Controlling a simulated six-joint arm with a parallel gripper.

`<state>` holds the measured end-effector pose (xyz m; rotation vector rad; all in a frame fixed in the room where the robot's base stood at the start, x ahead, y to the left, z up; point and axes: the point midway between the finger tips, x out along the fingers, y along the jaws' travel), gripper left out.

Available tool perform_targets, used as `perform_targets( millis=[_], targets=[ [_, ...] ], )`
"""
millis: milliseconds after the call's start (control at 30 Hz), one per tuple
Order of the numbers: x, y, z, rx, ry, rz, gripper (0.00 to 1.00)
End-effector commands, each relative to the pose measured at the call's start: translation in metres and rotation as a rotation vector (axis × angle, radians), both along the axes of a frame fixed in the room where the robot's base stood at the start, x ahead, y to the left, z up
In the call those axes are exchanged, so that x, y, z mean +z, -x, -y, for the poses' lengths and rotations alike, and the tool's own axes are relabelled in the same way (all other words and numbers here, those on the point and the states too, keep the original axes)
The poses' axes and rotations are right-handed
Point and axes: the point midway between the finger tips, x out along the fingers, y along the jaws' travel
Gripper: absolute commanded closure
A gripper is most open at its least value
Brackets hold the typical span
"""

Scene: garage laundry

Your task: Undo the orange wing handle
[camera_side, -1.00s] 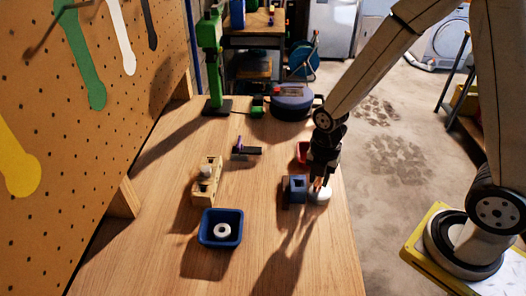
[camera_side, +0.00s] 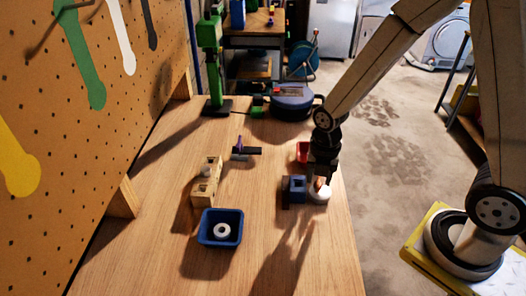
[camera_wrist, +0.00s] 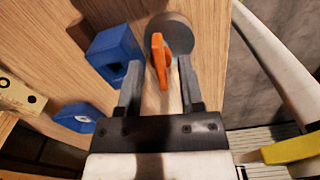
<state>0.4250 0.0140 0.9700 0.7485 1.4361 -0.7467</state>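The orange wing handle (camera_wrist: 160,60) stands upright on a round grey base in the wrist view, where the base (camera_wrist: 172,30) is partly behind it. In the side view the pale round base (camera_side: 319,197) sits at the table's right side, and the handle is mostly hidden by my gripper (camera_side: 320,178). In the wrist view my gripper (camera_wrist: 160,66) is open, with one finger on each side of the handle. A gap shows between the handle and each finger. The fingers point down toward the base.
A blue block (camera_side: 295,188) stands close left of the base. A red piece (camera_side: 303,151) is behind it. A wooden block (camera_side: 207,184), a blue tray (camera_side: 238,230) with a white ring (camera_side: 222,230), and a purple-topped dark piece (camera_side: 240,146) are farther left. The front table is clear.

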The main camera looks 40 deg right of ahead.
Motion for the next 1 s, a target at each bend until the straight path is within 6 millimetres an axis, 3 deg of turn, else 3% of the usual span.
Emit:
perform_targets(
  millis=[567, 1000],
  targets=[
    [0.008, 0.000, 0.000, -0.001, 0.000, 0.000, 0.51],
    [0.051, 0.000, 0.000, -0.001, 0.000, 0.002, 0.51]
  ],
)
